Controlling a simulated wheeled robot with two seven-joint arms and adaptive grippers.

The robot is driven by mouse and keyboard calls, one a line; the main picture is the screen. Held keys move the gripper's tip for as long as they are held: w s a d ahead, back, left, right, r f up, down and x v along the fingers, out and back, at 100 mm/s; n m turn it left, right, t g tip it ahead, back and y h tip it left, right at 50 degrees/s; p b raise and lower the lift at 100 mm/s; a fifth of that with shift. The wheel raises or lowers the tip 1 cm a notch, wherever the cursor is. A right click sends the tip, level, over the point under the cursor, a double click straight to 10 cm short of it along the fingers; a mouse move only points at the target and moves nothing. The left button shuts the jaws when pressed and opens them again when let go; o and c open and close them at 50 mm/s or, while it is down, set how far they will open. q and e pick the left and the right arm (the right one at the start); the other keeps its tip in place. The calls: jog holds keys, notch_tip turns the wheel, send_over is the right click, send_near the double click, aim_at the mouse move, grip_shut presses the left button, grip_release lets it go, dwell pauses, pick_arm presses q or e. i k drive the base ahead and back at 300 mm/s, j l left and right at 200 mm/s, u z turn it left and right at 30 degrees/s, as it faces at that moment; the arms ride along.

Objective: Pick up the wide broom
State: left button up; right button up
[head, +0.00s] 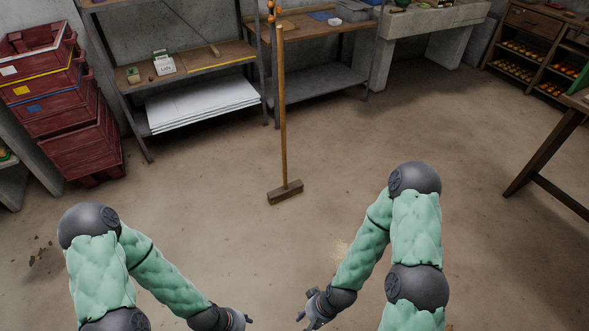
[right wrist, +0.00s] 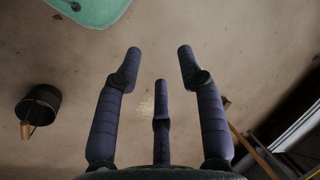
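The wide broom (head: 283,120) stands upright on the concrete floor in the head view, brush head down, with its long wooden handle rising in front of the shelves. Its brown brush block (head: 285,193) rests on the floor.
Metal shelves (head: 200,62) stand behind the broom, with stacked red crates (head: 70,105) at left. A table leg (head: 545,155) is at right. The right wrist view shows a dark bucket (right wrist: 40,103). Floor between me and the broom is clear.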

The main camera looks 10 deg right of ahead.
aim_at(278, 195)
jog(key=i+j+z, duration=0.3)
jog(key=i, duration=0.35)
jog(key=i+j+z, duration=0.25)
jog(key=i, duration=0.35)
jog(key=i+j+z, duration=0.3)
jog(key=i+j, duration=0.25)
